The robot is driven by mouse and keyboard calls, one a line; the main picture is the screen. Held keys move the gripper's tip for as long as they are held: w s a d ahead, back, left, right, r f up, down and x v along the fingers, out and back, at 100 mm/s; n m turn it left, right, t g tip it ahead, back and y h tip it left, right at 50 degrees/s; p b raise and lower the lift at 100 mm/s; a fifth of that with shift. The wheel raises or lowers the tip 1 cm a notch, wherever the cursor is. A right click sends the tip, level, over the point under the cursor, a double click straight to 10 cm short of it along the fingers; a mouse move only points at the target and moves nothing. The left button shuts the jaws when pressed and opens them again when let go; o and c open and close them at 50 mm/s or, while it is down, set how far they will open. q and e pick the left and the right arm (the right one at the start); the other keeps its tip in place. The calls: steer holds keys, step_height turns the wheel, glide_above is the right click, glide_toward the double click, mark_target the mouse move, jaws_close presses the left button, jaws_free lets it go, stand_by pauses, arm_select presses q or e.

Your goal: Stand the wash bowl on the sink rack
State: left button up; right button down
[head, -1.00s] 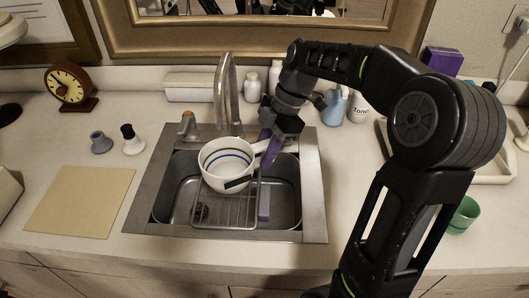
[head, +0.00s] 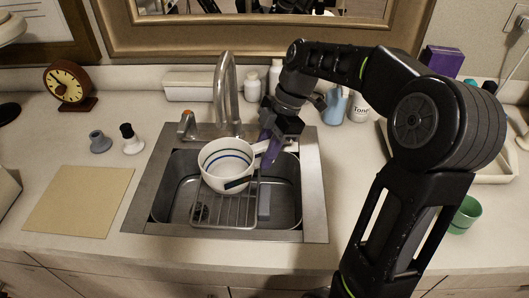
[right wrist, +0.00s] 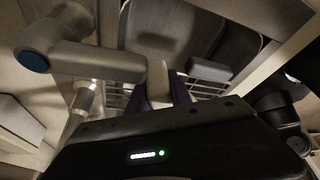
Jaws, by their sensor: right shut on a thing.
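The wash bowl (head: 225,165) is white with blue bands inside and a handle on its right side. My right gripper (head: 270,148) has purple fingers and is shut on the bowl's handle. In the right wrist view the purple fingers (right wrist: 165,90) show around the pale handle, with the rack bars behind; the bowl itself is mostly hidden there. My left gripper is not in view.
The metal faucet (head: 228,90) rises behind the bowl. A grey sponge-like block (head: 264,202) is beside the rack. A tan mat (head: 80,200), a clock (head: 69,84) and small stoppers are on the left counter. Bottles stand behind the sink, and a green cup (head: 464,215) is at right.

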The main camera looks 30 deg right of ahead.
steer(key=shift+f, duration=0.25)
steer(key=c, duration=1.1)
jaws_free()
steer(key=shift+r, duration=0.2)
steer(key=p+v, duration=0.5)
steer(key=v, duration=0.2)
steer(key=shift+d+r, duration=0.25)
stand_by(0.5)
stand_by(0.3)
